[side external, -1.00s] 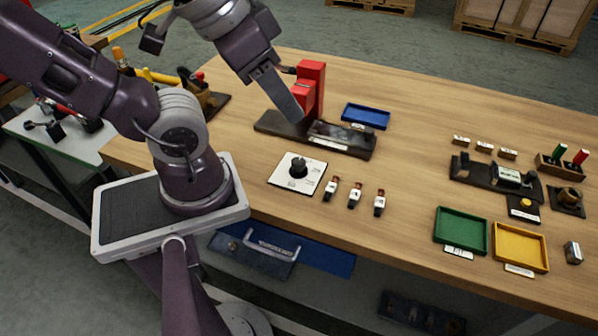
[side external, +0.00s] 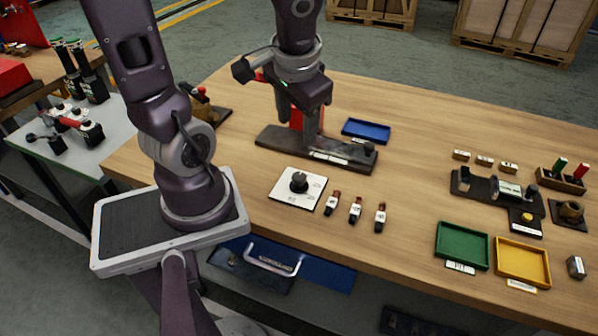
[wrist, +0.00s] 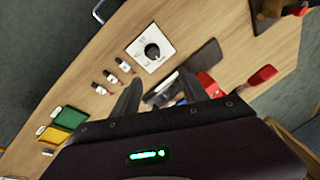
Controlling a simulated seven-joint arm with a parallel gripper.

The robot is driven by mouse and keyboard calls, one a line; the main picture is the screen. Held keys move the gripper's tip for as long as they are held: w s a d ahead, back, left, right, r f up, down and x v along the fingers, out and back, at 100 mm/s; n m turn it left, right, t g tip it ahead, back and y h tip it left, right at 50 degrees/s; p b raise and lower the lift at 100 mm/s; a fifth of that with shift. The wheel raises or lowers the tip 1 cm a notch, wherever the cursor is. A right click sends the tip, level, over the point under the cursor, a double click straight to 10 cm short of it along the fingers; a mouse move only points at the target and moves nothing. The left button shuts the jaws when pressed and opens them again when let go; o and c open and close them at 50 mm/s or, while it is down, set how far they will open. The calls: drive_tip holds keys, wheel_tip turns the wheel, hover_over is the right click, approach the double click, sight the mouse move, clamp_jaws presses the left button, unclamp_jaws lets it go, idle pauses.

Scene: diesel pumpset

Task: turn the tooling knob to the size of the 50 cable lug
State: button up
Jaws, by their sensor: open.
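The tooling knob (side external: 299,181) is black and stands on a white square plate (side external: 285,194) near the table's front edge. It also shows in the wrist view (wrist: 152,50), where a pointer mark is visible but the size markings are too small to read. Several cable lugs (side external: 356,210) with white labels stand in a row right of the plate; they show in the wrist view (wrist: 112,77) too. My gripper (side external: 309,140) is above the red press's dark base, behind the knob and apart from it. In the wrist view its fingers (wrist: 165,88) are spread and empty.
The red press (side external: 296,117) on its dark base (side external: 272,139) stands behind the knob, partly hidden by my arm. A blue tray (side external: 366,130) lies to its right. Green (side external: 438,258) and yellow (side external: 548,283) trays lie at the front right.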

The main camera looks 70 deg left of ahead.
sight(299, 176)
drive_tip(key=a+f+n+h, duration=0.1)
drive_tip(key=f, duration=0.1)
drive_tip(key=w+a+f+g+h, duration=0.1)
drive_tip(key=f, duration=0.2)
drive_tip(key=a+f+n, duration=0.1)
drive_tip(key=f, duration=0.1)
drive_tip(key=shift+w+a+f+n+g+h, duration=0.1)
drive_tip(key=shift+w+f+n+g+h, duration=0.2)
drive_tip(key=shift+f+h, duration=0.1)
drive_tip(key=shift+w+f, duration=0.1)
drive_tip(key=shift+f, duration=0.2)
wheel_tip(299, 176, down, 7)
drive_tip(key=shift+f, duration=0.1)
clamp_jaws()
